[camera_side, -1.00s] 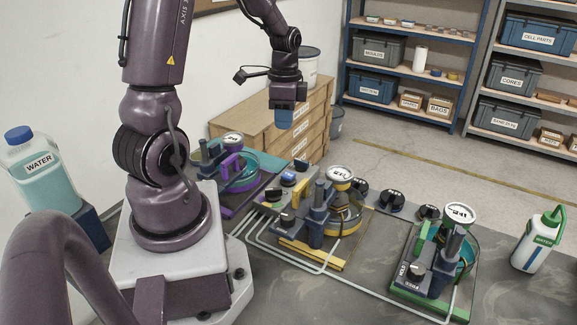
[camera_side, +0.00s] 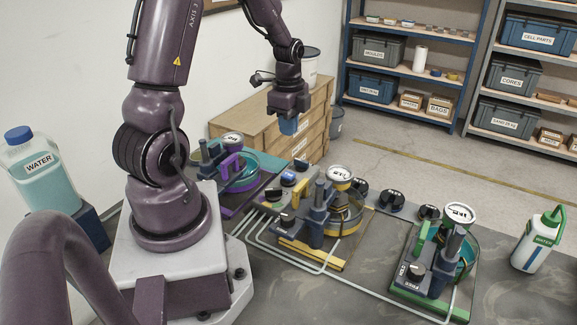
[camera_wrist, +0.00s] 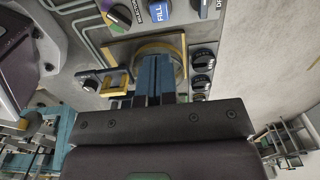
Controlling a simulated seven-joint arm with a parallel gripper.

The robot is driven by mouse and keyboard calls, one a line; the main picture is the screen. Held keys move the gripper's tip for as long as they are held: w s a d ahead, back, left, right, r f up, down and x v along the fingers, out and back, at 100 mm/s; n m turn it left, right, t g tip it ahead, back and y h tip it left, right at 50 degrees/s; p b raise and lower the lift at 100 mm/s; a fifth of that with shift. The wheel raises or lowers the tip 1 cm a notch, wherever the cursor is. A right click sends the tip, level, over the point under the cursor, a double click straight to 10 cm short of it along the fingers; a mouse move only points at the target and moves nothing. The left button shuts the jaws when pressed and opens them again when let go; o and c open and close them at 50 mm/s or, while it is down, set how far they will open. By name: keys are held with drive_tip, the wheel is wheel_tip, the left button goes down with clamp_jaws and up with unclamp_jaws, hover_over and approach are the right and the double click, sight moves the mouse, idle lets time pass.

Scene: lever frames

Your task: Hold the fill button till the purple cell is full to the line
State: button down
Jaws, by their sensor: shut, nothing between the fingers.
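The purple cell (camera_side: 238,172) stands on its purple base beside my arm in the side view, with a round gauge above it. Its clear vessel shows teal colour inside; I cannot make out the fill line or the level. The blue FILL button (camera_wrist: 158,10) shows at the top edge of the wrist view, and on the control panel in the side view (camera_side: 288,179). My gripper (camera_side: 287,127) is shut and empty, pointing down, above and apart from the panel. In the wrist view its blue fingers (camera_wrist: 153,82) cover part of the yellow cell.
The yellow cell (camera_side: 347,222) and green cell (camera_side: 466,262) stand to the right, with pipes between panel and cells. A multicoloured knob (camera_wrist: 119,17) sits beside FILL. Several black knobs (camera_side: 391,200) line the bench.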

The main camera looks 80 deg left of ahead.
sight(288, 174)
wheel_tip(288, 174, down, 12)
drive_tip(key=shift+r, duration=0.25)
idle(0.3)
drive_tip(key=shift+f, duration=1.25)
idle(0.5)
drive_tip(key=shift+r, duration=0.15)
wheel_tip(288, 174, up, 14)
drive_tip(key=shift+r, duration=0.2)
drive_tip(key=shift+w+a, duration=0.1)
idle(0.7)
